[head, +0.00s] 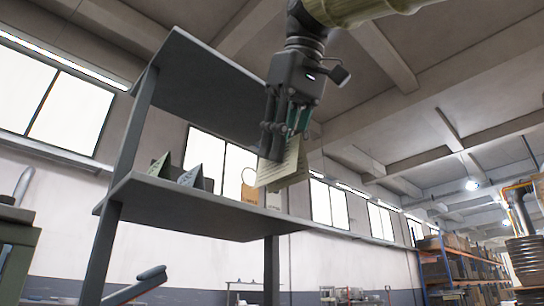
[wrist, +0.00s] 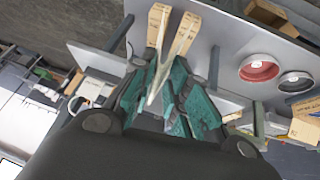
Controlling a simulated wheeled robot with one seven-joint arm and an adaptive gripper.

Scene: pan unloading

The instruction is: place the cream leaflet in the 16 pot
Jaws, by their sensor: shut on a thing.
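My gripper (head: 284,138) is shut on the cream leaflet (head: 284,170), a folded sheet with printed lines. It hangs tilted below the fingers, in front of the shelf's right part. In the wrist view the leaflet (wrist: 160,84) shows nearly edge-on as a narrow V between the teal finger pads (wrist: 172,98). A red round pot (wrist: 260,70) and a dark round pot (wrist: 295,82) stand on the grey surface to its right. I cannot read a 16 on either pot. In the head view no round pot shows on the shelf.
The grey shelf (head: 220,215) has an upper board (head: 205,85) above it. Tan labelled pieces (head: 250,196) sit near the leaflet. Cardboard boxes (wrist: 270,16) lie beyond the pots.

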